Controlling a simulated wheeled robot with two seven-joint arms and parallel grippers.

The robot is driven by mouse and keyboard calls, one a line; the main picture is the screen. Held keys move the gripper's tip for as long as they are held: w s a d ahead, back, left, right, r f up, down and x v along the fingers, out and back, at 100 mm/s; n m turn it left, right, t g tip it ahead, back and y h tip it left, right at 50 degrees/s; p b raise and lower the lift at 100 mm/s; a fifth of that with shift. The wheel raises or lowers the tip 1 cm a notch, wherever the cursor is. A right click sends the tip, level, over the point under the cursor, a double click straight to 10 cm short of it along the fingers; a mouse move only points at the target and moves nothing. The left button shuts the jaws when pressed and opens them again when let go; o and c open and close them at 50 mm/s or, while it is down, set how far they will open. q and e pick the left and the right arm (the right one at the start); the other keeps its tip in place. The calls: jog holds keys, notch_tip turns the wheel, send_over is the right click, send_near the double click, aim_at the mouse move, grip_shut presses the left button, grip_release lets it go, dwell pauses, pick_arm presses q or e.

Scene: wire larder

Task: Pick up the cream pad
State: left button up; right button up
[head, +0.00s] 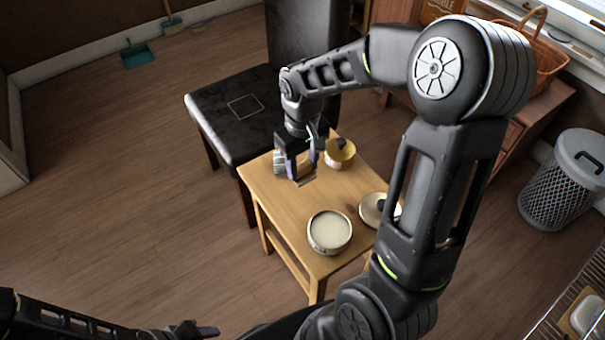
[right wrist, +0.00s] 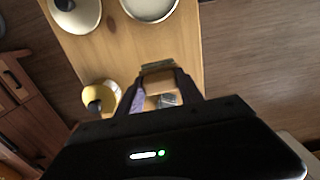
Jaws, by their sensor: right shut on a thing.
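My right gripper (head: 303,176) points down over the small wooden table, near its far end. In the right wrist view its fingers (right wrist: 160,96) are shut on a tan-cream block, the cream pad (right wrist: 158,80). The fingers and palm hide parts of the pad, and I cannot tell whether it touches the tabletop. My left gripper (head: 207,331) shows only in part at the bottom edge of the head view, away from the table; its jaw opening is unclear.
A black chair (head: 215,115) stands behind; a mesh bin (head: 560,190) is at right.

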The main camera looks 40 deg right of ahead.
jog(key=shift+r, duration=0.5)
jog(key=o, duration=0.8)
jog(key=shift+c, duration=0.2)
jog(key=c, duration=0.6)
